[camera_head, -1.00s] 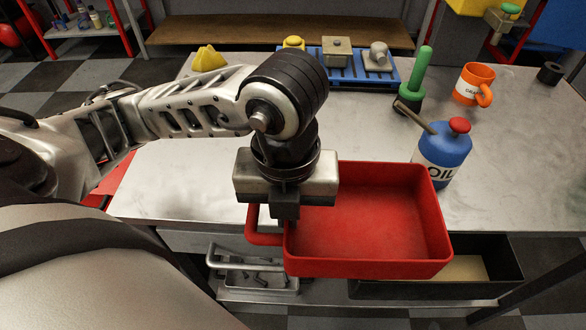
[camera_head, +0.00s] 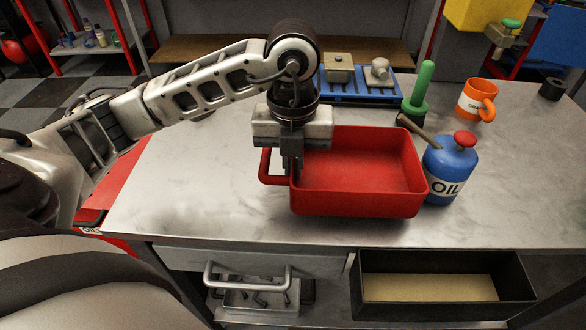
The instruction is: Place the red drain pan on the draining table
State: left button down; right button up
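The red drain pan (camera_head: 360,198) is upright above the front middle of the grey metal table (camera_head: 200,195). I cannot tell whether its underside touches the tabletop. My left gripper (camera_head: 292,165) points down at the pan's left end, by its red loop handle (camera_head: 268,168). Its fingers are closed at that left wall and handle, and the pan moves with them. The gripper body hides part of the left rim. The pan is empty. My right gripper is not in view.
A blue oil can (camera_head: 450,168) stands close to the pan's right side. Behind are a green-handled tool (camera_head: 421,85), an orange mug (camera_head: 477,100) and a blue tray (camera_head: 360,88) with metal parts. An open black bin (camera_head: 440,312) sits below the front edge. The table's left part is clear.

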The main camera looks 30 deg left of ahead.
pick_arm(q)
jog(key=shift+f, duration=0.95)
jog(key=c, duration=1.6)
grip_release()
jog(key=shift+f, duration=0.1)
jog(key=shift+c, duration=0.2)
